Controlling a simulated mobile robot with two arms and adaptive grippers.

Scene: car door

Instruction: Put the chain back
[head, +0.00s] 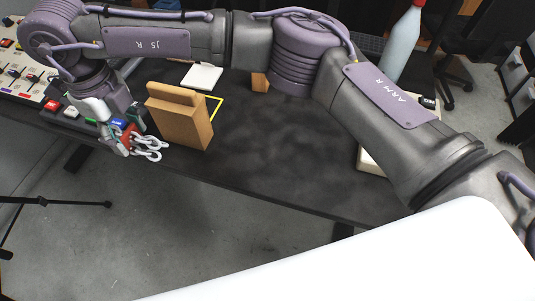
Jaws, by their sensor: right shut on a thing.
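A metal chain (148,149) with thick pale links shows at the left, bunched at the tips of my right gripper (122,137). My right arm crosses the top of the picture from the right and bends down at the left. My right gripper is shut on the chain and holds it by the table's front left edge. A red and blue piece shows at the fingers; I cannot tell what it is. My left gripper is not in the picture.
A panel with coloured buttons (28,80) is at the left. A white pad (202,77) lies behind. The dark table (275,150) is clear in its middle.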

